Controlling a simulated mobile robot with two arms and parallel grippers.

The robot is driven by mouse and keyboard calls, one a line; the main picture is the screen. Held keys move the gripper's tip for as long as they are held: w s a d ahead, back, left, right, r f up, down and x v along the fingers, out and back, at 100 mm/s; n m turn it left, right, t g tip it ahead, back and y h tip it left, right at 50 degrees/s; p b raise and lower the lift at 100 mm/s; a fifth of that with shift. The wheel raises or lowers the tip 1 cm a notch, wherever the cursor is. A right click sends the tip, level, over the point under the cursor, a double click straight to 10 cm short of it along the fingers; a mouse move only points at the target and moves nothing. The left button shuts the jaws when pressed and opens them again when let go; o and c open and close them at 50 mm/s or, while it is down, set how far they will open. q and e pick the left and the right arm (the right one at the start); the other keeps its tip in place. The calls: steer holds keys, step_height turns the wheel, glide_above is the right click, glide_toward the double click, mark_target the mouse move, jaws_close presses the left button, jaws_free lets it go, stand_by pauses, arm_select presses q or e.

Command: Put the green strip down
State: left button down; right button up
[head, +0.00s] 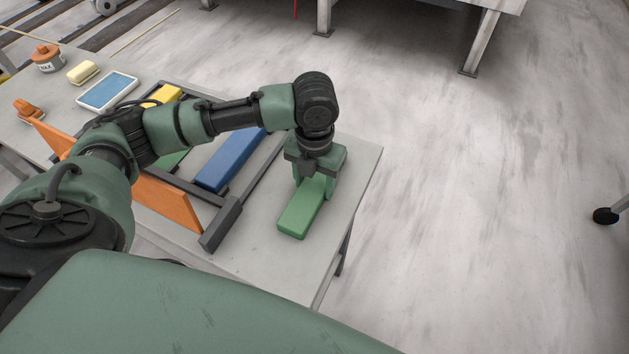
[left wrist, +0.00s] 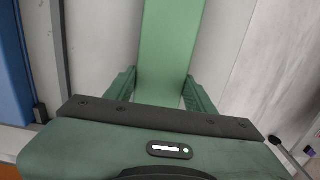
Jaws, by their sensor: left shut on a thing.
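The green strip (head: 300,212) is a light green bar at the right end of the grey slab table (head: 262,240). My left gripper (head: 317,186) is shut on it, and the strip's near end points toward the front edge. In the left wrist view the green strip (left wrist: 168,50) runs up between the two fingers of my left gripper (left wrist: 160,92). I cannot tell whether the strip touches the slab or is just above it. My right gripper is not in view.
Left of the strip stands a dark frame (head: 221,224) with a blue strip (head: 230,160) and a yellow strip (head: 163,95). A blue-topped tray (head: 107,92), a yellow block (head: 83,72) and an orange-lidded jar (head: 47,58) stand farther left.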

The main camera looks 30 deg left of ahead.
mark_target(315, 184)
arm_select(q)
steer(key=c, duration=0.5)
jaws_free()
steer(key=shift+f, duration=0.15)
step_height(315, 184, up, 12)
steer(key=shift+r+b, duration=0.2)
steer(key=shift+b, duration=0.15)
